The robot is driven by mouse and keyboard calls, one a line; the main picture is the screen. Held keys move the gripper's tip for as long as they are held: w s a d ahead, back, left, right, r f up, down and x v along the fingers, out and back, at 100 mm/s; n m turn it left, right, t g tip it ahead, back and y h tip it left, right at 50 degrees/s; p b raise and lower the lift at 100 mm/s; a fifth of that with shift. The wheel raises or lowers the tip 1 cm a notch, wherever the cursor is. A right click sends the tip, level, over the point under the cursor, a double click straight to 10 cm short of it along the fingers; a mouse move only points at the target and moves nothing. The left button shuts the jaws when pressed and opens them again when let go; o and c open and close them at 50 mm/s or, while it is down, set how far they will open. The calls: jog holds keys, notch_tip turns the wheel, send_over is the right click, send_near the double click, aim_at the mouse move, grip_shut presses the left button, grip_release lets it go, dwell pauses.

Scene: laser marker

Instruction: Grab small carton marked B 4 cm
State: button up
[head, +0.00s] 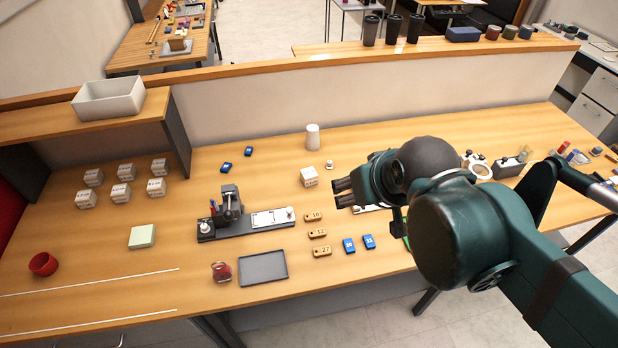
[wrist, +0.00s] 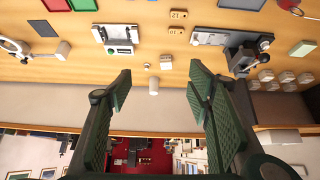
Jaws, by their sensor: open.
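Several small white cartons (head: 120,192) with dark print stand in two rows at the left of the table. The print is too small to read, so I cannot tell which is marked B 4 cm. They also show at the right of the wrist view (wrist: 286,76). My gripper (head: 343,193) is open and empty, above the table to the right of the lone carton. In the wrist view its two fingers (wrist: 160,82) are spread wide with nothing between them.
A marking device (head: 232,207) on a dark base stands between the carton rows and my gripper. A white cylinder (head: 312,137) and a small white knob (head: 329,164) are near the lone carton.

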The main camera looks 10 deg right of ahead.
jog(key=w, duration=0.1)
jog(key=n+g+h+b, duration=0.15)
jog(key=n+g, duration=0.55)
jog(key=n, duration=1.2)
send_over(309, 172)
jog(key=f, duration=1.5)
jog(key=a+f, duration=0.1)
jog(key=f, duration=0.7)
jog(key=shift+s+f, duration=0.2)
jog(key=shift+s, duration=0.05)
jog(key=shift+w+f+n, duration=0.2)
jog(key=shift+f+n, duration=0.2)
jog(key=shift+f, duration=0.1)
jog(key=shift+d+f, duration=0.2)
jog(key=shift+f, duration=1.05)
